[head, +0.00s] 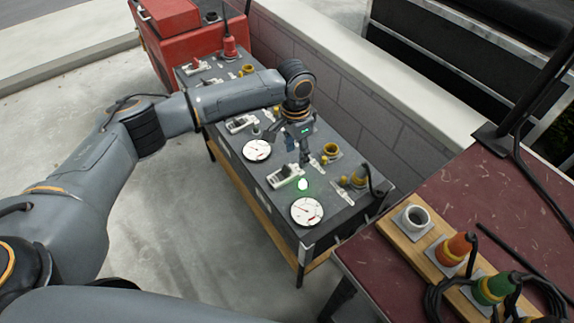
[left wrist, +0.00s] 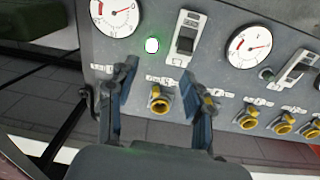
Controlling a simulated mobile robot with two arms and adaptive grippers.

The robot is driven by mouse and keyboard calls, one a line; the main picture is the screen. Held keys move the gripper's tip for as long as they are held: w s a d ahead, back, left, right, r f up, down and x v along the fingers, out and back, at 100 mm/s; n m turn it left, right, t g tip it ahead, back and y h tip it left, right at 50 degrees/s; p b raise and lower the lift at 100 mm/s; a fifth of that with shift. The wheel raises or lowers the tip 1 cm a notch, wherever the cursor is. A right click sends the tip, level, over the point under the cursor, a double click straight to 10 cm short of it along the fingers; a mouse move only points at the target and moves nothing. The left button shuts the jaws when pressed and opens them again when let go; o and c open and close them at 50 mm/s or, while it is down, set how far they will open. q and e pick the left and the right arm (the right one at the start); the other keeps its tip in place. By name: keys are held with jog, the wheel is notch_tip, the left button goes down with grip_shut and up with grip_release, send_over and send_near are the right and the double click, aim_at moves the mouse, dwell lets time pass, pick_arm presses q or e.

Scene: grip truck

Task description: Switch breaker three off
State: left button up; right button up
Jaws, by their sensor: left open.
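A dark panel table (head: 270,222) carries a row of breakers. The nearest breaker (head: 287,175) has a black switch on a pale plate; it also shows at the top middle of the left wrist view (left wrist: 187,38). A lit green lamp (head: 303,184) is beside it. Another breaker (head: 240,122) sits farther along, with an unlit lamp near it in the left wrist view (left wrist: 266,73). I cannot read which breaker is three. My left gripper (head: 298,152) is open and empty above the panel, just beyond the nearest breaker. My right gripper is out of view.
Round white gauges (head: 307,211) lie along the panel's near side, and yellow sockets (head: 331,151) along its far side. A black plug with cable (head: 360,177) stands at the right end. A low block wall (head: 345,95) runs behind. A red table (head: 450,195) holds coloured plugs.

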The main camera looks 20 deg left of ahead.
aim_at(287, 166)
pick_arm(q)
jog(key=w+a+r, duration=0.2)
jog(key=a+r, duration=0.1)
jog(key=a, duration=0.1)
jog(key=shift+n, duration=0.4)
jog(key=f, duration=1.3)
jog(key=shift+w+d+f, duration=0.2)
jog(key=shift+d+f, duration=0.05)
jog(key=shift+d, duration=0.05)
grip_shut()
